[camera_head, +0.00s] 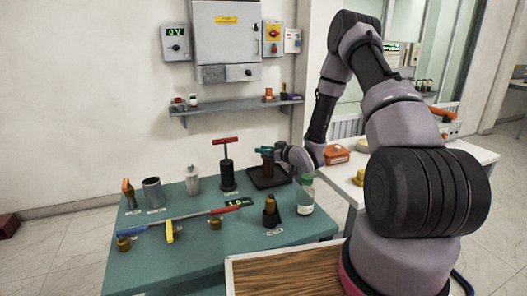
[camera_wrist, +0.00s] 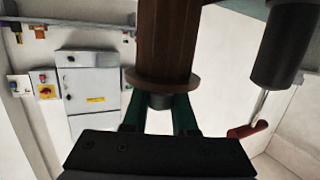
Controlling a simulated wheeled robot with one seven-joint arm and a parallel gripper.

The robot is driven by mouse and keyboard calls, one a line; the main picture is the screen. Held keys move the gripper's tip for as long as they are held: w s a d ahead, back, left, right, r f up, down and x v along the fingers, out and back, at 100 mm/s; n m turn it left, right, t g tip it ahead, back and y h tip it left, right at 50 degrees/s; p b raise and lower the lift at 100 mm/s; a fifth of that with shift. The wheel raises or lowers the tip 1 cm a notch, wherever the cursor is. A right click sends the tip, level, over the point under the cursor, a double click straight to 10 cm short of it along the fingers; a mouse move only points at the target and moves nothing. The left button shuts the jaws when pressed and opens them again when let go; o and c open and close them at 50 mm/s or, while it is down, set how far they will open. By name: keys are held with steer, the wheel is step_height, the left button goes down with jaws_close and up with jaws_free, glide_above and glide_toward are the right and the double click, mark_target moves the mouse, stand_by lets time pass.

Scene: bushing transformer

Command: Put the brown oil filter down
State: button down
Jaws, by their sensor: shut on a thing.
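The brown oil filter (camera_wrist: 166,40) is a brown cylinder with a wider flange at its lower end in the wrist view. My gripper (camera_wrist: 160,108) has green fingers shut on the narrow dark part just below that flange. In the head view the filter (camera_head: 267,165) appears upright at the back right of the teal table, over a black tray (camera_head: 262,184). My gripper (camera_head: 274,152) reaches it from the right. The fingers and wrist hide part of it. I cannot tell whether its base touches the tray.
A black pump with a red T-handle (camera_head: 227,172) stands close left of the tray. A green-capped bottle (camera_head: 306,197) and a black stand with a brown piece (camera_head: 271,212) are in front. A long wrench (camera_head: 195,215) lies mid-table. A shelf (camera_head: 235,106) hangs behind.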

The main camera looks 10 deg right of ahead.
steer(key=shift+f, duration=0.15)
steer(key=c, duration=0.7)
jaws_free()
